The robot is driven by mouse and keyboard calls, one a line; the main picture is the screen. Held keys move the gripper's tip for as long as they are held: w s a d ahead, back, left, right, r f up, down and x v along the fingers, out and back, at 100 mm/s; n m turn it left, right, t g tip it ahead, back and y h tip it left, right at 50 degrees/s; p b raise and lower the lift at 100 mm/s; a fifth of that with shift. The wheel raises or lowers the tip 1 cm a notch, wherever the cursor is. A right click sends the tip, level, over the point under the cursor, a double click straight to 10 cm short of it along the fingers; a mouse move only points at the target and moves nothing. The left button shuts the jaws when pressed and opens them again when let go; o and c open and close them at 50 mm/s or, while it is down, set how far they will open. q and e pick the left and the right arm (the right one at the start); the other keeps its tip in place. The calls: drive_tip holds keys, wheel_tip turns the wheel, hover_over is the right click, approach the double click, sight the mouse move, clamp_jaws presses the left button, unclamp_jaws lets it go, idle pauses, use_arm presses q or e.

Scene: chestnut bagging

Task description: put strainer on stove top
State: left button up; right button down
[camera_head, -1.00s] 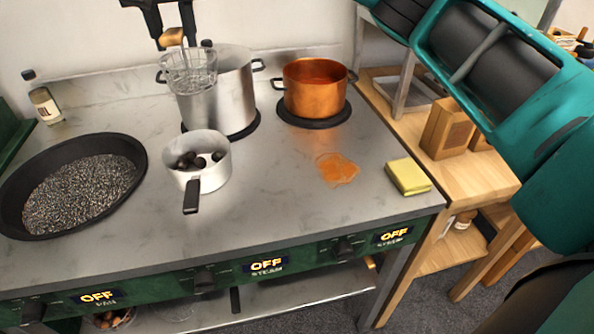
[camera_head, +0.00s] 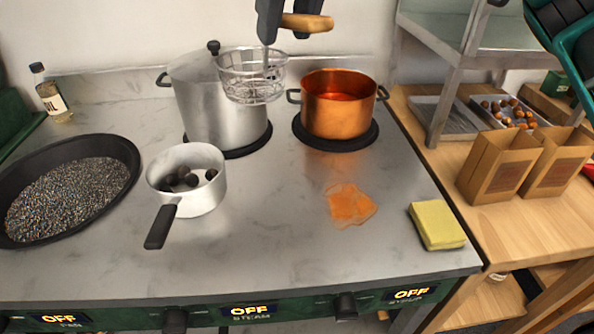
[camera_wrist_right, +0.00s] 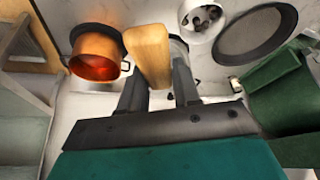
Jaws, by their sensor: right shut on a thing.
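The wire strainer (camera_head: 252,88) hangs in the air in front of the right side of the tall steel pot (camera_head: 215,115), left of the copper pot (camera_head: 340,110). My right gripper (camera_head: 288,20) is shut on its wooden handle (camera_head: 308,22). The handle (camera_wrist_right: 148,55) also shows between the fingers in the right wrist view, where the basket is mostly hidden. The strainer looks empty. The grey stove top (camera_head: 270,220) lies below it. My left gripper is not in view.
A small saucepan (camera_head: 205,190) with dark chestnuts and a wide black pan (camera_head: 115,150) stand at left. An orange spill (camera_head: 350,203) and a yellow sponge (camera_head: 437,225) lie at right. The front middle is clear. Paper bags (camera_head: 490,170) stand on the wooden table.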

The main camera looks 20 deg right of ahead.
drive_tip(key=shift+d+f, duration=0.15)
drive_tip(key=shift+f, duration=0.15)
use_arm(q)
drive_tip(key=b, duration=0.1)
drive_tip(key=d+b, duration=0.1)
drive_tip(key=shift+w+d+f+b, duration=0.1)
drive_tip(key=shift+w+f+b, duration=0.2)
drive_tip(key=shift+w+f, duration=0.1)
use_arm(e)
wheel_tip(320, 180, down, 19)
drive_tip(key=shift+f, duration=0.3)
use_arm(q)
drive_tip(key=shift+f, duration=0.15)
use_arm(e)
drive_tip(key=c, duration=0.8)
unclamp_jaws()
drive_tip(key=shift+s, duration=0.1)
use_arm(q)
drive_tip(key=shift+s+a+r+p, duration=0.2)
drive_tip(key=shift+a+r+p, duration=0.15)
drive_tip(key=shift+p, duration=0.35)
use_arm(e)
drive_tip(key=v, duration=1.2)
